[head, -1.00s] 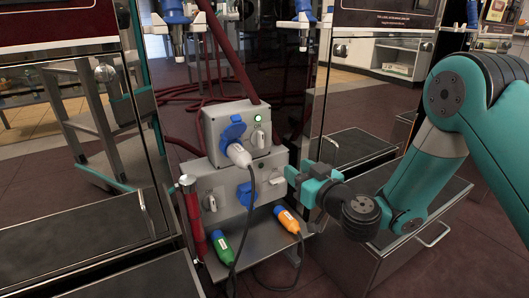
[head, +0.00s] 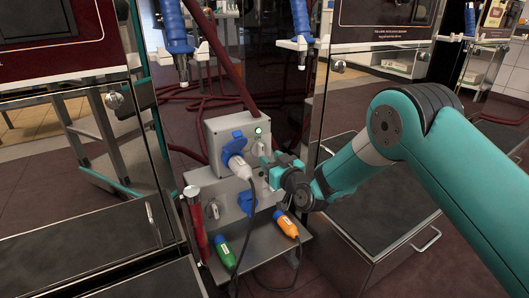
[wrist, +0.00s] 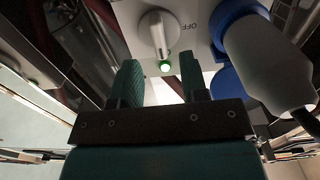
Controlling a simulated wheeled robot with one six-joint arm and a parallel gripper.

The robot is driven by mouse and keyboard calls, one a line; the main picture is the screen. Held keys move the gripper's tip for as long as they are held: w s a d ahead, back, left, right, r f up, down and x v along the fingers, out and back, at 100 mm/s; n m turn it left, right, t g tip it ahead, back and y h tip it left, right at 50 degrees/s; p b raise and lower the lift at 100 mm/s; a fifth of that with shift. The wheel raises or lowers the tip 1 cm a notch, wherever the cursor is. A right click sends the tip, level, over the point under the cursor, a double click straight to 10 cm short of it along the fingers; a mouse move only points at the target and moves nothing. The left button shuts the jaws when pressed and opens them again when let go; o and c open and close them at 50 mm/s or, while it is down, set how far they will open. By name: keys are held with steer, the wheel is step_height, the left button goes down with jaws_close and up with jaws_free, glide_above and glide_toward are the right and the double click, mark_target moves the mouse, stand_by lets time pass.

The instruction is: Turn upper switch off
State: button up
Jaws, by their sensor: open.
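The upper switch (head: 258,149) is a light grey rotary knob on the front of the upper grey box (head: 217,141). A lit green lamp (head: 258,130) sits above it. In the wrist view, the knob (wrist: 158,30) appears just beyond my fingertips, with the lit lamp (wrist: 165,67) between them and an "OFF" label (wrist: 190,25) beside the knob. My gripper (wrist: 161,75) is open and empty, its two teal fingers apart and pointing at the box. In the head view, my gripper (head: 272,165) is close to the right of the knob; contact cannot be told.
A white plug (head: 238,167) sits in the blue upper socket (head: 233,142), close to the knob, its cable hanging down. A lower box carries another switch (head: 213,209) and blue socket (head: 246,203).

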mark_target(263, 152)
steer(key=shift+b+x, duration=0.5)
steer(key=shift+x, duration=1.85)
steer(key=shift+f, duration=0.1)
jaws_close()
